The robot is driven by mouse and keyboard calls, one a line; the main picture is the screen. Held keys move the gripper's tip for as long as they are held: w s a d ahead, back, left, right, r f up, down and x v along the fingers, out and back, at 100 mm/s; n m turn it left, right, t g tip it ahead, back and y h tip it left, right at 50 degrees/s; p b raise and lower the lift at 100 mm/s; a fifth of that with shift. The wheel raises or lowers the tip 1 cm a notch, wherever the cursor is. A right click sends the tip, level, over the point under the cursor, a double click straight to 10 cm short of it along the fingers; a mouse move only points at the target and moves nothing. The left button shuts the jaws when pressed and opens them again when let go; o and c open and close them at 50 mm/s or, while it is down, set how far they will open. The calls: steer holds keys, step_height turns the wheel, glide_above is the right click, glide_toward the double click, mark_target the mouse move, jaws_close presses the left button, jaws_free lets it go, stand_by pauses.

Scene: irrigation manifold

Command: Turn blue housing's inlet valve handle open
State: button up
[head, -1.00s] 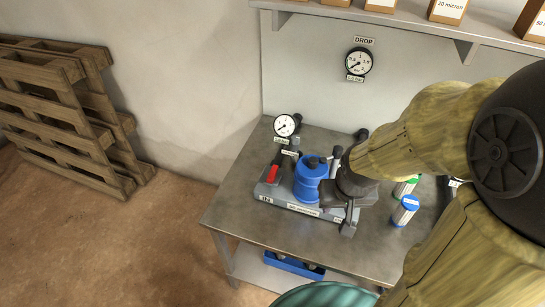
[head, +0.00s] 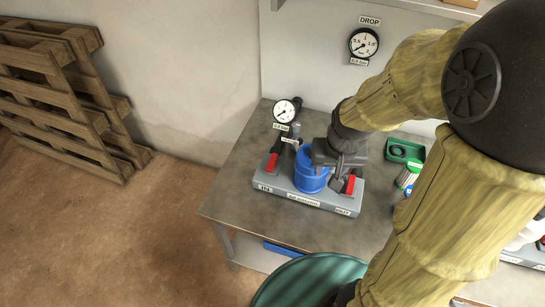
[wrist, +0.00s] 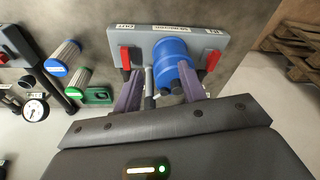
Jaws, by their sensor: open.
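The blue housing (head: 308,175) stands on a grey base (head: 300,200) on the bench; it also shows in the wrist view (wrist: 175,68). A red valve handle (head: 272,162) is on its left in the head view, at the end marked IN in the wrist view, where this handle (wrist: 213,60) is at right. A second red handle (head: 349,185) is at the OUT end, left in the wrist view (wrist: 126,57). My gripper (head: 335,168) is open above the housing's right side. In the wrist view its fingers (wrist: 160,78) point toward the housing and hold nothing.
A small gauge (head: 286,110) stands behind the inlet side. A wall gauge (head: 364,44) hangs behind the bench. A green tray (head: 404,151) and capped cartridges (head: 408,175) lie to the right. The bench is clear at front left. Pallets (head: 60,100) lean on the left wall.

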steer(key=w+a+m+g+p, duration=0.1)
steer(key=w+a+m+p, duration=0.1)
steer(key=w+a, duration=0.6)
steer(key=m+g, duration=0.1)
glide_above(272, 160)
steer(key=shift+s+f+p, duration=0.1)
steer(key=shift+f+p, duration=0.05)
steer(key=shift+p, duration=0.25)
step_height(272, 160, down, 17)
steer(key=p, duration=0.3)
steer(key=shift+f, duration=0.2)
jaws_close()
